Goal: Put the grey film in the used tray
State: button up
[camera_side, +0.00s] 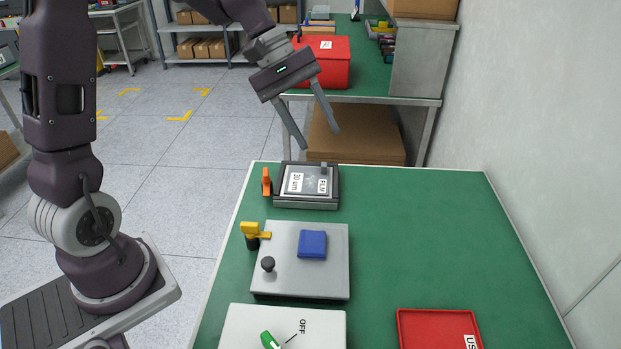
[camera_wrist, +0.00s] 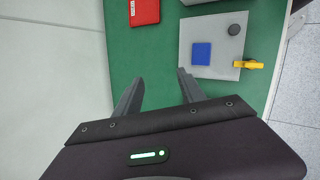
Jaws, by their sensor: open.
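A dark box (camera_side: 306,201) labelled "FILM" and "30 um" sits at the far end of the green table. A grey, film-like sheet (camera_side: 309,183) shows in its top; I cannot tell whether it is loose. The red tray (camera_side: 401,325), its label partly cut off as "US", is at the near right and looks empty where visible. It also shows in the wrist view (camera_wrist: 145,14). My gripper (camera_side: 320,139) is open and empty, above and beyond the box. Its fingers show in the wrist view (camera_wrist: 161,76), where the box is not visible.
A grey plate (camera_side: 301,279) carries a blue square (camera_side: 312,244), a black knob (camera_side: 268,264) and a yellow clamp (camera_side: 252,233). An orange lever (camera_side: 267,182) is at the box's left. A pale panel (camera_side: 240,325) marked "OFF" has a green switch (camera_side: 268,340). The table's right side is clear.

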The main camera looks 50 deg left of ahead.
jog(key=w+a+f+n+t+h, duration=0.2)
jog(key=w+a+f+n+h, duration=0.1)
jog(key=w+a+f+n, duration=0.5)
jog(key=n+t, duration=0.5)
jog(key=n, duration=0.3)
send_near(324, 164)
jog(key=x, duration=0.3)
jog(key=shift+f, duration=0.2)
jog(key=shift+w+d+f+h, duration=0.15)
jog(key=shift+w+f+h, duration=0.05)
jog(key=shift+f+h, duration=0.1)
jog(key=x, duration=0.6)
jog(key=shift+w+d, duration=0.1)
jog(key=shift+w, duration=0.15)
jog(key=shift+r, duration=0.1)
grip_shut()
